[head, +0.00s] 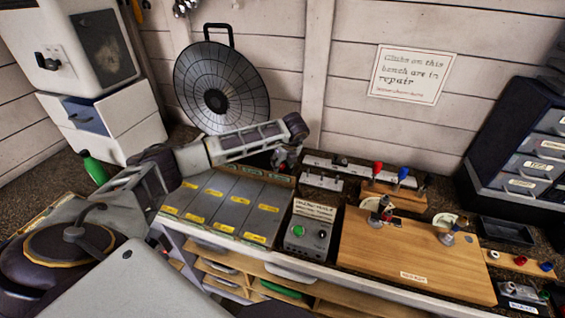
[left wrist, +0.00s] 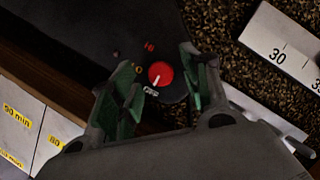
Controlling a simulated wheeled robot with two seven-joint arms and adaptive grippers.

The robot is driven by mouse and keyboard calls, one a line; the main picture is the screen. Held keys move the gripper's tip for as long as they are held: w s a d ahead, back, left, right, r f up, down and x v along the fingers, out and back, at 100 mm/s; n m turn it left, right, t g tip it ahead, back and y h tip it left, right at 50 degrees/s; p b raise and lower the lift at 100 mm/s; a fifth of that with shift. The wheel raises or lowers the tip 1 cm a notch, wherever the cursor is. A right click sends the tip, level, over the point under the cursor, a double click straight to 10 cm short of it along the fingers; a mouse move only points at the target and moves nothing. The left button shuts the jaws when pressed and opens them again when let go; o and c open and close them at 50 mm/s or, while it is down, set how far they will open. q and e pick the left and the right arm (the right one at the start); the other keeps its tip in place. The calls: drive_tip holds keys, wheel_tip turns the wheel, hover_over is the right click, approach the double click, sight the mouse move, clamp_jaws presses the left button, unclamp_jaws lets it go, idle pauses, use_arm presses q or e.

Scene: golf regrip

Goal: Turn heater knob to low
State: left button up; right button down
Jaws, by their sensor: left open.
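A round red knob (left wrist: 161,75) with a white pointer line sits on a dark heater body (left wrist: 75,38) in the left wrist view. The pointer slants down and slightly left. Small marks lie around the knob, one red and one whitish, too small to read surely. My left gripper (left wrist: 157,58) is open, its green-padded fingers on either side of the knob with gaps; I cannot tell whether they touch the panel. In the head view my left gripper (head: 287,158) is behind the row of grey trays, and the knob is hidden there. My right gripper is not in view.
Grey trays with yellow labels (head: 228,207) lie below my left arm. A grey control box (head: 307,235) with a green button stands beside a wooden board (head: 400,262). A white ruler (left wrist: 285,48) lies close on the right of the wrist view. A round grille (head: 221,88) stands behind.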

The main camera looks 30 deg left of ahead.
use_arm(q)
drive_tip(key=shift+f, duration=0.1)
drive_tip(key=c, duration=1)
